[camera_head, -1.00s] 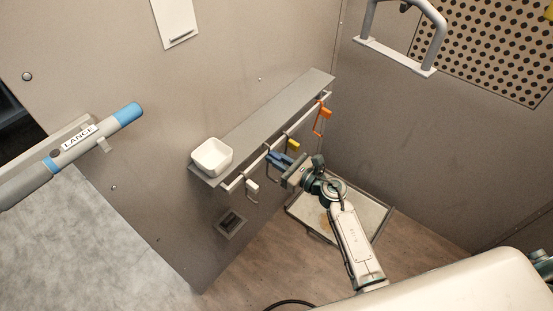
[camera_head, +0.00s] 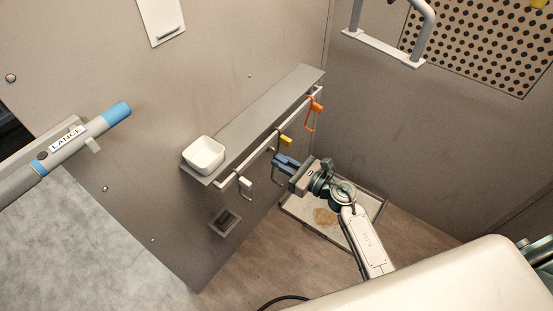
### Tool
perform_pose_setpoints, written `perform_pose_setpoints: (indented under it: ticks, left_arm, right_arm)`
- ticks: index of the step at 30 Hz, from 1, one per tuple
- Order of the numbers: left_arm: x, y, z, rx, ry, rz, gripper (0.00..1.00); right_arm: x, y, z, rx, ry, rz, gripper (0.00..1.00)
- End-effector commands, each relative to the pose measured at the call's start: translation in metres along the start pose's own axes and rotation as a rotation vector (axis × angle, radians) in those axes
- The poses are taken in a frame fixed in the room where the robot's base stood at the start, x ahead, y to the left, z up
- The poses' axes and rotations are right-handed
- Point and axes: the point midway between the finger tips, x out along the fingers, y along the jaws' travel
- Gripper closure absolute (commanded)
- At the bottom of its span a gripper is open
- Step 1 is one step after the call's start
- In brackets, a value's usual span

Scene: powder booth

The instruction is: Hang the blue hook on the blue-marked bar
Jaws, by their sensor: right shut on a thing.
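The blue hook (camera_head: 285,161) is in the jaws of my right gripper (camera_head: 291,167), with its thin grey wire hanging below. It is just in front of the rail (camera_head: 262,146) under the shelf and looks apart from it. No blue mark shows on this rail. A grey bar labelled LANCE (camera_head: 70,139) at the left has a blue end and a blue band; I cannot tell whether it is the blue-marked bar. My left gripper is not in view.
Orange (camera_head: 314,107), yellow (camera_head: 285,141) and white (camera_head: 246,183) hooks hang on the rail. A tray (camera_head: 305,215) lies on the floor below. A grey handle frame (camera_head: 385,48) is at upper right.

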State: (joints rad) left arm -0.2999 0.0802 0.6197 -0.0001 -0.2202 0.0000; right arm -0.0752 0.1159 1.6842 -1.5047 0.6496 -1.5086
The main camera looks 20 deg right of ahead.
Motion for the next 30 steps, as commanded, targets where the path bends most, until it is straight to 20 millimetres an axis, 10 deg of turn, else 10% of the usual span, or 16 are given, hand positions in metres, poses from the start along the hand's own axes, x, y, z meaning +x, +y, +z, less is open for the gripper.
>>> perform_pose_setpoints:
  ticks: [30]
  left_arm:
    - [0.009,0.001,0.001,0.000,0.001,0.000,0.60]
  right_arm:
    - [-0.042,0.000,0.001,0.000,-0.001,0.001,1.00]
